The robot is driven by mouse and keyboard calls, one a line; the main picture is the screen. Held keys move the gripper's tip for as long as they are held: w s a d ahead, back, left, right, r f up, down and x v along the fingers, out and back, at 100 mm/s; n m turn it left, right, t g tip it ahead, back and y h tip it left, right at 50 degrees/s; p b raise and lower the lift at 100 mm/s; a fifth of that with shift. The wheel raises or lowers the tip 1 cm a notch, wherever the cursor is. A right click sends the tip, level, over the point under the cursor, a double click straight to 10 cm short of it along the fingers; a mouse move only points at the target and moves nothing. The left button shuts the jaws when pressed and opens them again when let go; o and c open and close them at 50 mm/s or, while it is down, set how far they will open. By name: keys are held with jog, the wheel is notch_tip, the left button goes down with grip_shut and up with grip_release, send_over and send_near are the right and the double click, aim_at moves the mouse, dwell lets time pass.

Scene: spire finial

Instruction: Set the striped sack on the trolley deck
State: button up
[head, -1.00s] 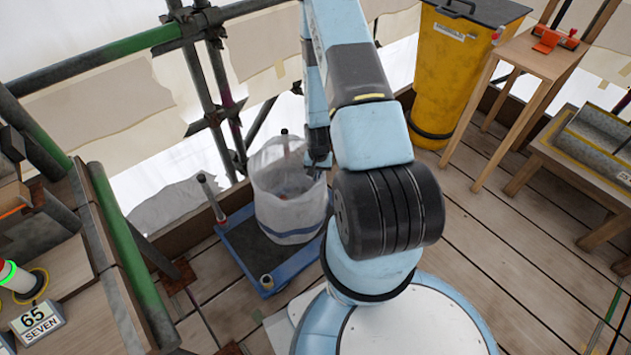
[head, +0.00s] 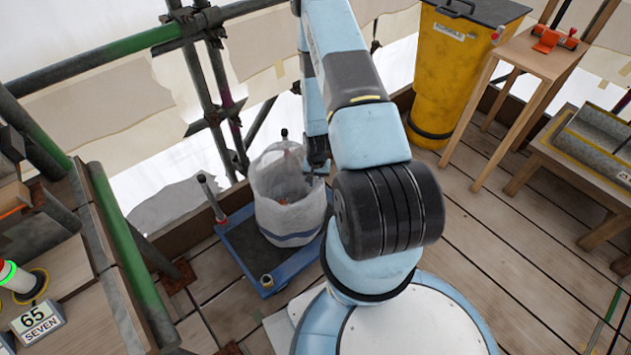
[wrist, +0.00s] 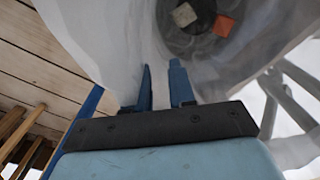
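The striped sack (head: 290,215) is whitish and open-topped, with a blue-grey stripe near its bottom. It is upright over the blue trolley deck (head: 245,243); I cannot tell whether its base touches. In the wrist view the sack's inside (wrist: 205,65) shows an orange and a pale block at the bottom. My gripper (head: 317,170) is at the sack's right rim. The pinched fabric is partly hidden.
Trolley posts (head: 212,197) rise at the deck's corners. Scaffold tubes (head: 205,75) stand behind. A yellow bin (head: 455,70) and a wooden stand (head: 535,60) are at the right. A bench with a "65 SEVEN" sign (head: 37,320) is at the left.

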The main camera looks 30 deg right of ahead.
jog(key=shift+o, duration=0.8)
notch_tip(320, 180, up, 12)
jog(key=shift+d+r, duration=0.1)
jog(key=shift+w+r, duration=0.15)
jog(key=shift+r, duration=0.15)
jog(key=w+a+r+n+t, duration=0.1)
jog(key=w+r, duration=0.1)
jog(key=r, duration=0.6)
jog(key=w+a+r+n, duration=0.1)
jog(key=w+r, duration=0.1)
jog(key=r, duration=0.6)
jog(key=s+a+r+n+t, duration=0.1)
jog(key=s+a+r, duration=0.2)
jog(key=r, duration=0.9)
jog(key=s+a+r+n+t, duration=0.1)
jog(key=s+a+r, duration=0.15)
jog(key=r, duration=0.85)
jog(key=s+a+r+n+t, duration=0.1)
jog(key=s+a+r, duration=0.1)
jog(key=s+r, duration=0.5)
jog(key=s+a+r+n+t, duration=0.1)
jog(key=s+a+r, duration=0.2)
jog(key=s+r, duration=0.5)
jog(key=shift+s+r+n+t, duration=0.3)
jog(key=shift+s+n, duration=0.1)
jog(key=shift+s, duration=1.65)
